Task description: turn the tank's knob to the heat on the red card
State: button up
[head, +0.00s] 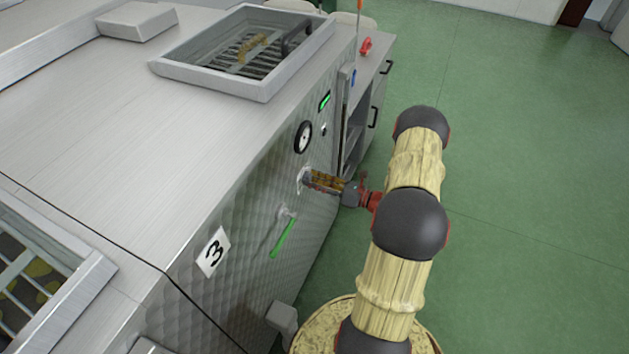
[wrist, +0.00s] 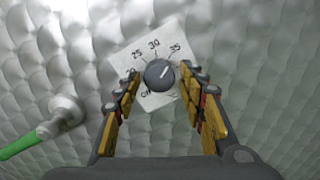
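The knob (wrist: 160,76) is dark grey and round, on a white dial plate (wrist: 128,56) marked off, 20, 25, 30 and 35. Its white pointer line points up and right, towards the side of the 35. My gripper (wrist: 161,77) has its yellow-padded fingers open, one on each side of the knob. A narrow gap seems to show on both sides. In the head view my gripper (head: 308,180) reaches the front of the tank (head: 235,270) and hides the knob. I cannot make out a red card in either view.
A green-handled lever (head: 283,236) sits left of the knob, also in the wrist view (wrist: 45,134). A red object (head: 366,46) lies on the counter behind. Green floor is clear at right.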

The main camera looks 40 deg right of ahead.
jog(key=shift+o, duration=0.7)
jog(key=v, duration=1.2)
